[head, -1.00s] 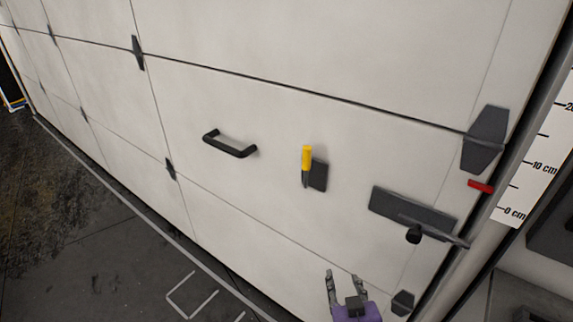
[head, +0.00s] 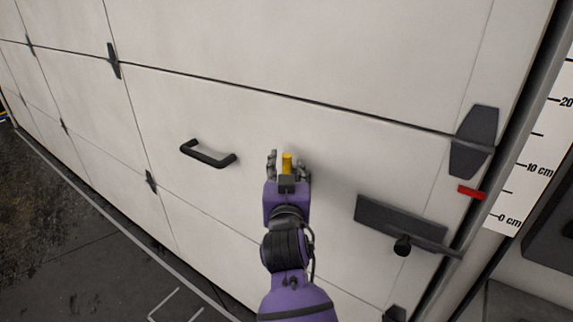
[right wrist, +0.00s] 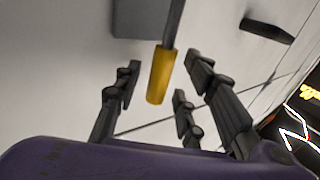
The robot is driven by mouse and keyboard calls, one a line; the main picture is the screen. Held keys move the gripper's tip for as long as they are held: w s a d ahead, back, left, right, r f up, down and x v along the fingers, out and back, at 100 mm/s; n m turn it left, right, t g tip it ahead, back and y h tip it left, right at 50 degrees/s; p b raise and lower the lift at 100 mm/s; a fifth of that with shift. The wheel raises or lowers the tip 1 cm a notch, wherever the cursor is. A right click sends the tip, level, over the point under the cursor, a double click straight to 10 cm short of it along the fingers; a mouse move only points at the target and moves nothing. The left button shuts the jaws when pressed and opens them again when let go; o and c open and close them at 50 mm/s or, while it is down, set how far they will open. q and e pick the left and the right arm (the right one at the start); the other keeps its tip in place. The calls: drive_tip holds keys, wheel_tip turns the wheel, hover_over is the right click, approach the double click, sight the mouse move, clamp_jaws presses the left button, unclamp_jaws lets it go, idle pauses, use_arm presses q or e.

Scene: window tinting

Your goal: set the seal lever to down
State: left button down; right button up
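The seal lever has a yellow handle (head: 287,161) on a dark shaft and sits on the pale door panel. In the head view the yellow end points up; my gripper hides the shaft and backing plate. In the right wrist view the yellow handle (right wrist: 161,76) lies between the spread fingers, with its dark shaft and grey plate (right wrist: 140,17) beyond. My right gripper (head: 288,158) is open around the handle. In the right wrist view gaps show between the handle and the fingers (right wrist: 164,78). My left gripper is not in view.
A black pull handle (head: 208,154) is to the left of the lever. A dark latch plate with a knobbed bar (head: 400,222) is to the right. A red marker (head: 471,192) and a centimetre scale (head: 531,165) stand at the door's right edge.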

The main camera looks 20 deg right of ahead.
drive_tip(key=shift+w+d, duration=0.25)
drive_tip(key=shift+w, duration=0.45)
clamp_jaws()
